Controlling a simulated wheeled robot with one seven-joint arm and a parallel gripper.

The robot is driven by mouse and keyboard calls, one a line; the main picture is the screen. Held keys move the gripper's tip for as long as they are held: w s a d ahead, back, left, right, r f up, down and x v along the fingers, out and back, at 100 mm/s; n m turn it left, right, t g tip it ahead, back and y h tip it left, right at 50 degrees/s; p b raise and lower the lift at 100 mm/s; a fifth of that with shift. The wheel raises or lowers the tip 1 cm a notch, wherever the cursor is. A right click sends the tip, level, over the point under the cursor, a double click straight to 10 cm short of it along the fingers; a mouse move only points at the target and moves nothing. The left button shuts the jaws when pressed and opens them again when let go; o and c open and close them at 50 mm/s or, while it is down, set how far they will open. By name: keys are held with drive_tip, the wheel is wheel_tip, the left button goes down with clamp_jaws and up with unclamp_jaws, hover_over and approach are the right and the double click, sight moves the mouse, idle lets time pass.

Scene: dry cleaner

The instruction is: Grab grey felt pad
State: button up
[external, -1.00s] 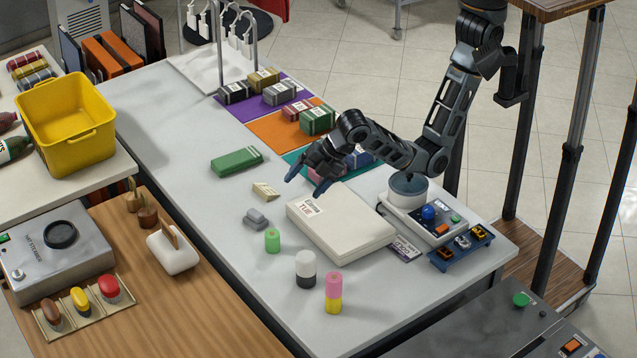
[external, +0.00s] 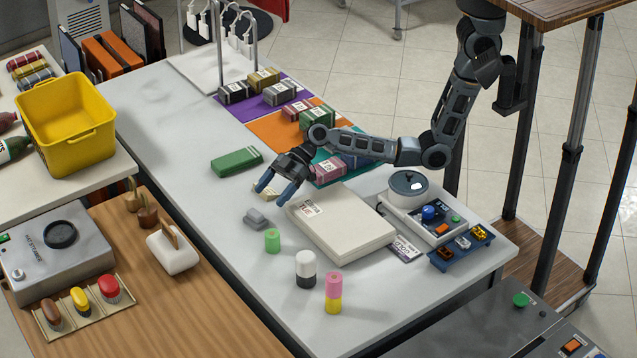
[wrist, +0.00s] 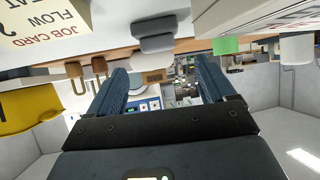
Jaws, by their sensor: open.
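The grey felt pad (external: 255,220) looks like a small two-layer grey block on the white table, left of the white box. It also shows in the wrist view (wrist: 156,43), at the top middle, beyond the gap between the fingers. My gripper (external: 271,198) is open and empty, its fingers reaching left and down, just behind and slightly right of the pad in the external view. In the wrist view both blue fingertips (wrist: 160,66) are apart with nothing between them. The pad and fingers do not touch.
The white box (external: 345,225) lies right of the pad. A green cylinder (external: 272,241) stands just in front of the pad. The job card block (external: 266,192) is partly behind my fingers. A green block (external: 236,160) lies farther back. The table left of the pad is clear.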

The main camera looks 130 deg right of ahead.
sight(256, 212)
drive_tip(key=shift+p+x, duration=0.5)
drive_tip(key=shift+x, duration=2.85)
drive_tip(key=shift+f, duration=0.1)
drive_tip(key=shift+c, duration=0.4)
drive_tip(key=shift+d, duration=0.1)
drive_tip(key=c, duration=1)
